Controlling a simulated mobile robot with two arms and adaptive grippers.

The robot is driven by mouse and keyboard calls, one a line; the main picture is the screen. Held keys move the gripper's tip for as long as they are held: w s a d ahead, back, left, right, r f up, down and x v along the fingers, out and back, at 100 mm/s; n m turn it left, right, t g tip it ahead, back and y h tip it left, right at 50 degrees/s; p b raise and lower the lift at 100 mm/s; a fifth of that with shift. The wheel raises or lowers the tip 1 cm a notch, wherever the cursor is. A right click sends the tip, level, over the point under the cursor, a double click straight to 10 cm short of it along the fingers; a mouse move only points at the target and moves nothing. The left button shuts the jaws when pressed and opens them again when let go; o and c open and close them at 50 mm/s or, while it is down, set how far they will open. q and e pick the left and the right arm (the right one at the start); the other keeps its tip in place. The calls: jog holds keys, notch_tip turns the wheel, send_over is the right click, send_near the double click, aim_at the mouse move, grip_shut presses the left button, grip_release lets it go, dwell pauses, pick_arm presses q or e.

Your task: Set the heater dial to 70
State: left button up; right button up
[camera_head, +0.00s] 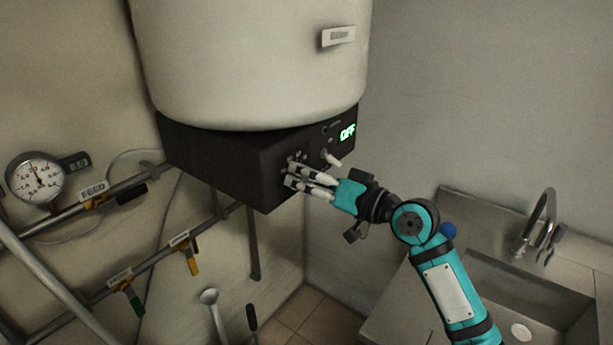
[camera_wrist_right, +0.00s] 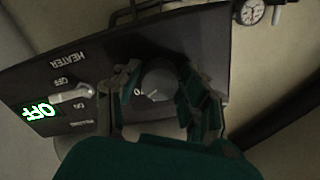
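The heater dial (camera_wrist_right: 157,80) is a round grey knob on the dark heater panel (camera_wrist_right: 95,60). A "0" and a light mark show by its lower edge in the right wrist view. My right gripper (camera_head: 309,182) is at the panel, its two fingers on either side of the dial (camera_wrist_right: 160,98). They look close to it on both sides, but I cannot tell if they press on it. In the head view the fingers hide the dial. The green display (camera_head: 348,132) reads OFF. My left gripper is not in view.
A white switch lever (camera_wrist_right: 72,93) with OFF and ON labels sits beside the dial. The white tank (camera_head: 250,65) stands above the heater box (camera_head: 215,155). Pipes with valves and a gauge (camera_head: 36,178) are at left, a sink (camera_head: 530,290) at right.

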jog(key=o, duration=0.3)
jog(key=shift+d, duration=0.15)
jog(key=v, duration=1.2)
